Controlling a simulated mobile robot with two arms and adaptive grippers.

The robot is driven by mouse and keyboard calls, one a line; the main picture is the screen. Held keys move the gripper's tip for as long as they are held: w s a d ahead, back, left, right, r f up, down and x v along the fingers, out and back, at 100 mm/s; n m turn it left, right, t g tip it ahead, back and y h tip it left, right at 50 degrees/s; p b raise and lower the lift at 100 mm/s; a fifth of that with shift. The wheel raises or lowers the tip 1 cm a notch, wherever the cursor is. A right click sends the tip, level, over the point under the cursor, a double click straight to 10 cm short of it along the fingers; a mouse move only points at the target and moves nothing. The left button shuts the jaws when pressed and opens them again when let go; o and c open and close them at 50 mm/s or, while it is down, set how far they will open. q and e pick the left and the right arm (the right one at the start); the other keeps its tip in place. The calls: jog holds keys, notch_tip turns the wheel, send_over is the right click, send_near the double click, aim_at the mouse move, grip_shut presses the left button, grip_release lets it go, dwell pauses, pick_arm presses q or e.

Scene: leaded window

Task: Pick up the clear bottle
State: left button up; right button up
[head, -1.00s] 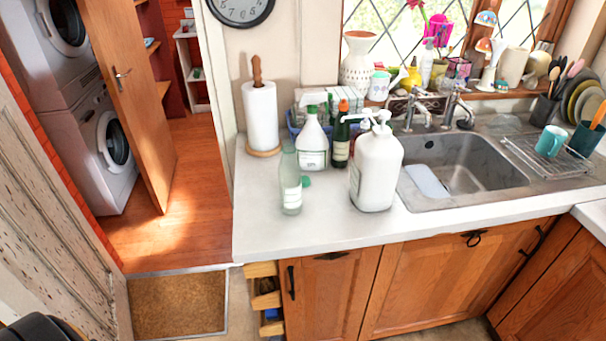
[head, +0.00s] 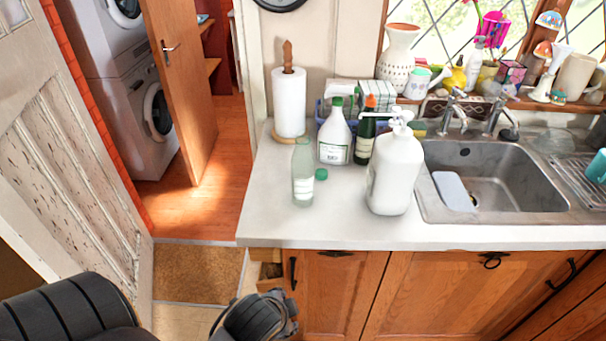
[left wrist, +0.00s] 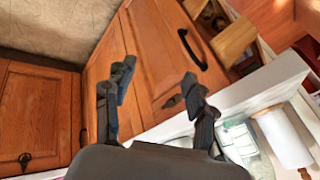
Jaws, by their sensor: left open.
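The clear bottle (head: 303,178) stands upright on the white counter near its left end, with a pale label low on it. A green cap (head: 321,174) shows just right of it. My left gripper (left wrist: 157,85) is open and empty in the left wrist view, in front of the wooden cabinet doors. In the head view my left arm comes in at the bottom left, and the gripper end (head: 262,318) is below the counter's front edge, apart from the bottle. In the left wrist view a labelled bottle is partly hidden behind a finger; I cannot tell which. My right gripper is not in view.
A large white pump bottle (head: 394,178), a white bottle with a green top (head: 334,138) and a dark green bottle (head: 365,140) stand right of the clear bottle. A paper towel roll (head: 289,105) stands behind. The counter's front left (head: 270,222) is bare.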

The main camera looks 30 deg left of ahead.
pick_arm(q)
jog(key=w+a+r+m+t+y, duration=0.3)
jog(key=w+a+r+m+t, duration=0.2)
jog(key=w+r+m, duration=0.5)
jog(key=m+t+y, duration=0.4)
jog(key=m+t, duration=0.1)
jog(key=m, duration=0.8)
send_near(302, 140)
jog(key=p+x, duration=0.1)
jog(key=x, duration=0.5)
jog(key=shift+w+p, duration=0.25)
jog(key=shift+p, duration=0.1)
jog(key=shift+w+a, duration=0.15)
jog(key=shift+w, duration=0.05)
jog(key=p+x, duration=0.1)
jog(key=x, duration=0.4)
jog(key=shift+s, duration=0.2)
jog(key=shift+c, duration=1.3)
grip_shut()
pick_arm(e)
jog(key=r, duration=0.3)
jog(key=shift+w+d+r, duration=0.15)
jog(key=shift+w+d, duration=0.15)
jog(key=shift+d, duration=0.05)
